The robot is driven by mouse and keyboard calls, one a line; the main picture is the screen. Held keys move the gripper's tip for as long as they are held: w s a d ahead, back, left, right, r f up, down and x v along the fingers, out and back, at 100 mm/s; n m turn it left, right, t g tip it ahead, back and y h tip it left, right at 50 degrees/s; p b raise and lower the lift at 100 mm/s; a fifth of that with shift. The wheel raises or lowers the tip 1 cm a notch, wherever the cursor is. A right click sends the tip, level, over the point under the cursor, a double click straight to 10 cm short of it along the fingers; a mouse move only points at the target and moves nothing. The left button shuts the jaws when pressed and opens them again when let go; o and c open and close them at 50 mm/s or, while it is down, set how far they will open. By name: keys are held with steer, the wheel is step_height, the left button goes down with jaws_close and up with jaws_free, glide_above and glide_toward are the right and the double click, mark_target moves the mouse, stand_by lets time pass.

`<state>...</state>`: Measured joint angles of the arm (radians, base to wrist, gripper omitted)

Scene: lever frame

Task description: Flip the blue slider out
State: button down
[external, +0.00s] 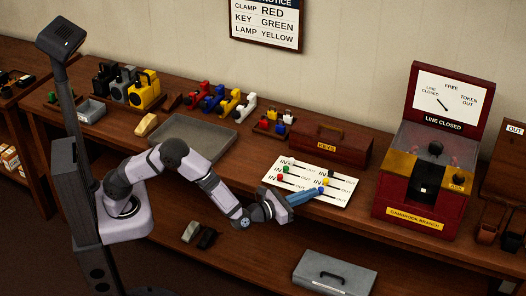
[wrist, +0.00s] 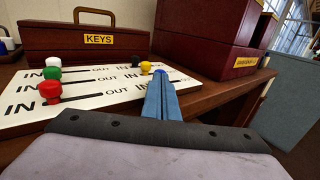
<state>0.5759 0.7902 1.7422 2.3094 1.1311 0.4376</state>
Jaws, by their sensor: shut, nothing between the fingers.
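The white slider board (external: 300,193) lies on the bench, with slots marked IN and OUT in two columns. The blue slider (external: 321,189) is in the front row of the right column, at my fingertips. In the wrist view, a bit of blue knob (wrist: 160,71) shows just beyond the fingertips, and its slot is hidden by them. My gripper (external: 316,191) is shut and empty, reaching low over the board's front edge from the left. It also shows in the wrist view (wrist: 160,80). I cannot tell whether the fingers touch the knob.
Red (wrist: 50,92), green (wrist: 53,73), white (wrist: 53,62), black (wrist: 136,61) and yellow (wrist: 146,68) sliders share the board. The KEYS box (external: 330,145) stands behind it. A dark red LINE CLOSED machine (external: 425,170) stands to the right. A grey tray (external: 190,135) is at left.

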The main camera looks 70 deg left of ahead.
mark_target(322, 206)
stand_by(0.3)
steer(key=w+d+b, duration=0.1)
steer(key=w+d, duration=0.2)
steer(key=shift+f+b, duration=0.1)
steer(key=shift+b, duration=0.25)
steer(key=shift+w+d+r, duration=0.2)
steer(key=shift+w+d, duration=0.05)
steer(key=shift+d, duration=0.05)
steer(key=s+d+b, duration=0.2)
steer(key=s, duration=1.2)
steer(key=shift+d, duration=0.1)
